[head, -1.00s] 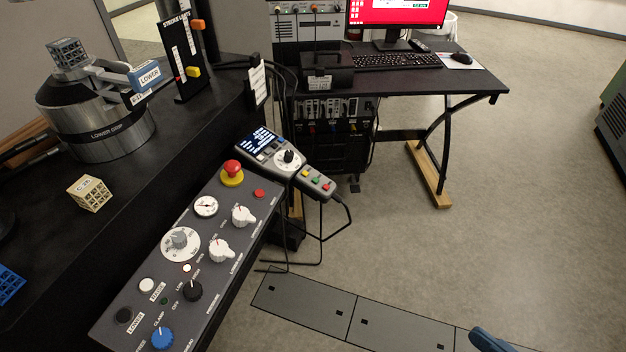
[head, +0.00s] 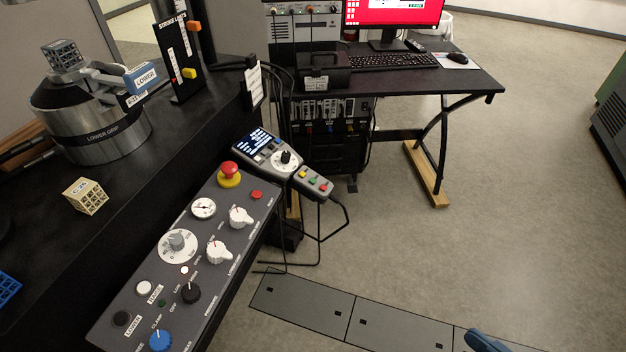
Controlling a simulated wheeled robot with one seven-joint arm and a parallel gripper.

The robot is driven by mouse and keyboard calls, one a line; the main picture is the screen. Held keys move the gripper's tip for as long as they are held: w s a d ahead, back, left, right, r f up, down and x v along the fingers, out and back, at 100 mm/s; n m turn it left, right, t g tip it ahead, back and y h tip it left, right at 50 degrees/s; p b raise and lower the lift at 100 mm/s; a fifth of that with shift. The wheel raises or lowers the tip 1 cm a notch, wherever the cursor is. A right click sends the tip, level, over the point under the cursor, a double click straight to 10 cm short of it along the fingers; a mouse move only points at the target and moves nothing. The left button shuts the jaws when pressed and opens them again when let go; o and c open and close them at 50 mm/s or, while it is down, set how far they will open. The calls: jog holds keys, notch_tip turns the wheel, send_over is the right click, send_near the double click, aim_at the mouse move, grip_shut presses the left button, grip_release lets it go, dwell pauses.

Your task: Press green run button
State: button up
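A small grey handset (head: 313,184) with yellow, green and red buttons sits at the far right end of the control area, joined to a grey controller with a lit screen (head: 256,144) and a dial. The green button (head: 312,181) appears to lie between the yellow and red ones; it is small and its label cannot be read. My gripper is not recognisable in view. A dark blue rounded part, probably of my arm, shows at the bottom right edge, well away from the handset.
A sloped grey panel (head: 215,225) carries a red emergency knob (head: 230,172), white knobs and a blue knob (head: 161,341). A black bench with a steel lower grip (head: 100,135) stands left. A desk (head: 470,80) stands behind. Open floor lies right; a cable hangs by the handset.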

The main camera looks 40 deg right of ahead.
grip_shut()
dwell(1.4)
